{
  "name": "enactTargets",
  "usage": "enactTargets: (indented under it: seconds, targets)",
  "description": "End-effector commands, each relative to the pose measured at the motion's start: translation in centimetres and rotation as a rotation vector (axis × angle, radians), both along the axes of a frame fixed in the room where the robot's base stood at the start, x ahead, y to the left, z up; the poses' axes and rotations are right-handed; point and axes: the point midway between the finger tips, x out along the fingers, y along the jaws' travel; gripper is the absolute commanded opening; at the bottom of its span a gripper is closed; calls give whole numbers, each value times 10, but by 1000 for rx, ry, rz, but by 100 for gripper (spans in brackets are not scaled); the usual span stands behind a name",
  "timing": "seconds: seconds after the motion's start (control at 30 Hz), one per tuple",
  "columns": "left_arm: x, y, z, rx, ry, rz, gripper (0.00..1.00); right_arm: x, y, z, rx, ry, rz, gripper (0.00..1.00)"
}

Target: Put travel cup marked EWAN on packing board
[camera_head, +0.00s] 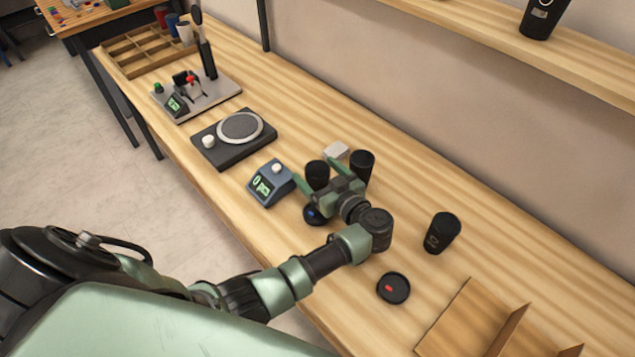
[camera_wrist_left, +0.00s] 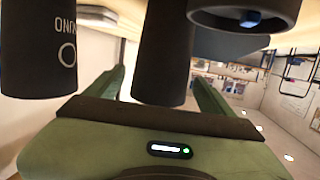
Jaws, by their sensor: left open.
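My left gripper (camera_head: 317,174) is open over the bench. A black travel cup (camera_head: 318,178) stands between its spread fingers; this cup also shows between the fingers in the left wrist view (camera_wrist_left: 163,50). A second black cup (camera_head: 362,163) stands just right of the gripper. In the left wrist view, a cup at the left (camera_wrist_left: 38,45) carries partly cut-off lettering. A third black cup (camera_head: 442,233) with a pale mark stands apart to the right. I cannot read EWAN on any cup. I cannot identify the packing board with certainty. My right gripper is not in view.
A blue-button lid (camera_head: 314,215) lies by the gripper, a red-button lid (camera_head: 393,288) nearer the front. A blue device (camera_head: 270,184), round-plate device (camera_head: 234,137) and marker stand (camera_head: 197,97) line the bench. A cardboard divider tray (camera_head: 468,322) is lower right; another cup (camera_head: 541,18) stands on the shelf.

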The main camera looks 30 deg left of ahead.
Motion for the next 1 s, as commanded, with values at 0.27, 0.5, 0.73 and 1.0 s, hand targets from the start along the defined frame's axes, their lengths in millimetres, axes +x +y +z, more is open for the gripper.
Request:
enactTargets:
  seconds: [0.27, 0.5, 0.73, 1.0]
  targets:
    - [1, 1, 0, -1, -1, -1, 69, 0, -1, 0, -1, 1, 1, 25]
    - [1, 1, 0, 0, -2, -1, 42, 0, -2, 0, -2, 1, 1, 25]
    - [1, 1, 1, -1, -2, -1, 42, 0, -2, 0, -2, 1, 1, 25]
    - [1, 1, 29, -3, -5, 0, 42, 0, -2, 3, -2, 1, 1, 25]
